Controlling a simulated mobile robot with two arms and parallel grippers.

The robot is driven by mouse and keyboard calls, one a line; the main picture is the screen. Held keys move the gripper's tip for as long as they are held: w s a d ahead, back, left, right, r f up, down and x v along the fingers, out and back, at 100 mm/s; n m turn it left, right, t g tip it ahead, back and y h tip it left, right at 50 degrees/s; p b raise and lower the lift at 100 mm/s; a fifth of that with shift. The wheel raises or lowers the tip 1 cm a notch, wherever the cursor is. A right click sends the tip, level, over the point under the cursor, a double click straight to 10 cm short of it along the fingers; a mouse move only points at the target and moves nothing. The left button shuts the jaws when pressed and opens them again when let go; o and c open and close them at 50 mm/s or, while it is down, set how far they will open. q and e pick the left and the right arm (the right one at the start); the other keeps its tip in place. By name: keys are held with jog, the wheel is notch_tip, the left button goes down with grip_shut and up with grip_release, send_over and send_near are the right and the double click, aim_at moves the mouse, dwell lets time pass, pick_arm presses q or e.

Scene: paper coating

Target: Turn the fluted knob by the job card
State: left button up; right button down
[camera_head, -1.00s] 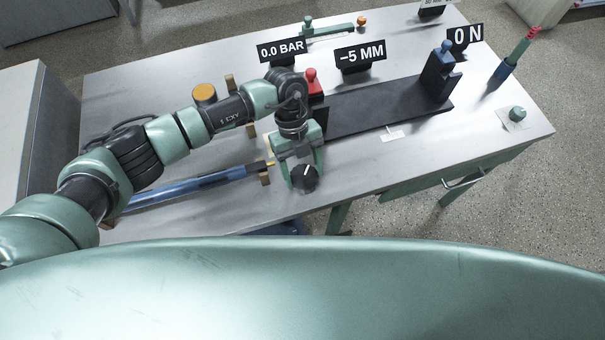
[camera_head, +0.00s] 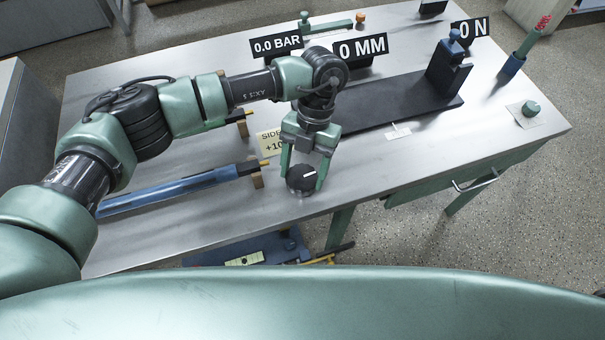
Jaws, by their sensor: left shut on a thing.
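The fluted knob (camera_head: 300,182) is dark, with a white pointer line on its top, near the front edge of the table. The line now points to the right. My left gripper (camera_head: 304,175) comes down from above with a finger on each side of the knob and is shut on it. The job card (camera_head: 267,142) is cream and lies just behind the gripper. It is partly covered, with "SIDE" and "+10" readable. A black sign (camera_head: 359,48) reads "0 MM". My right gripper is not in view.
Blue rods (camera_head: 180,191) lie on wooden rests left of the knob. A dark rail (camera_head: 395,102) with a dark block (camera_head: 447,68) runs behind right. Signs read "0.0 BAR" (camera_head: 277,44) and "0 N" (camera_head: 472,31). A green button (camera_head: 530,108) sits at the right. The front right tabletop is clear.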

pick_arm(q)
jog(key=shift+m, duration=0.4)
jog(key=shift+b, duration=0.3)
jog(key=o, duration=1.4)
jog(key=b+v, duration=0.1)
jog(key=v, duration=0.7)
jog(key=shift+s+d, duration=0.1)
